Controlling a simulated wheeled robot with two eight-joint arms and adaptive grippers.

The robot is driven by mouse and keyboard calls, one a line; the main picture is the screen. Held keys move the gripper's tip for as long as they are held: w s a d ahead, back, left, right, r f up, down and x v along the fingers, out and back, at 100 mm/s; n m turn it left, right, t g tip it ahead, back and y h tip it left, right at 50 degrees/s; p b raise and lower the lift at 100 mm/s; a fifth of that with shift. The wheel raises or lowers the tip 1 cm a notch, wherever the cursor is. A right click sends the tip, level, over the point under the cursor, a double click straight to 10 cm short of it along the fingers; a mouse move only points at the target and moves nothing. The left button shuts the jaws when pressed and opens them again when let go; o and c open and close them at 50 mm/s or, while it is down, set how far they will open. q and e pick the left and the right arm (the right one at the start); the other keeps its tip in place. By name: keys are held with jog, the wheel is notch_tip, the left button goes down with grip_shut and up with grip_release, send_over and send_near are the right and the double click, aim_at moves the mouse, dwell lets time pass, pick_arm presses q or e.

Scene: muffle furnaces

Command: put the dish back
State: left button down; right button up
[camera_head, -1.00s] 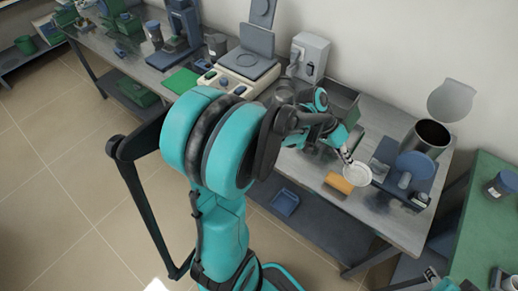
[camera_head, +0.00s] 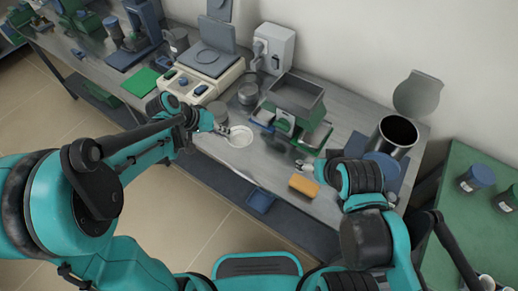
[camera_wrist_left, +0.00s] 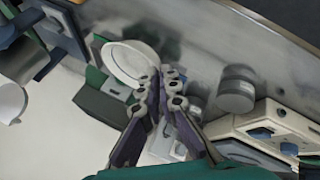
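The white round dish (camera_head: 240,136) is over the left part of the metal bench, in front of the balance; it also shows in the left wrist view (camera_wrist_left: 128,62). My left gripper (camera_head: 225,130) is at the dish's left edge. In the left wrist view its fingers (camera_wrist_left: 172,76) are closed together at the dish's rim. I cannot tell whether the dish touches the bench. My right gripper (camera_head: 306,168) is low over the bench behind the orange block, partly hidden by its arm; its finger opening is too small to make out.
An orange block (camera_head: 304,186) lies near the front edge. A green device with a grey hopper (camera_head: 293,97) stands behind. The balance (camera_head: 206,72) and a grey jar (camera_head: 248,92) are close to my left gripper. A dark metal cylinder (camera_head: 394,138) stands at right.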

pick_arm(q)
jog(key=d+f, duration=0.3)
jog(key=d, duration=1.3)
jog(key=w+a+f+b, duration=0.1)
jog(key=a+f, duration=0.1)
jog(key=a, duration=0.1)
jog(key=w+a+f+b, duration=0.1)
jog(key=a+f, duration=0.1)
jog(key=a, duration=0.2)
jog(key=w+a+f+b, duration=0.1)
jog(key=a+f, duration=0.1)
jog(key=a, duration=0.1)
jog(key=shift+w+a+f+b, duration=0.2)
jog(key=shift+w+f+b, duration=0.1)
jog(key=shift+f+b, duration=0.9)
jog(key=shift+f, duration=1.1)
jog(key=shift+r, duration=0.1)
jog(key=shift+f, duration=0.2)
jog(key=c, duration=1.7)
grip_release()
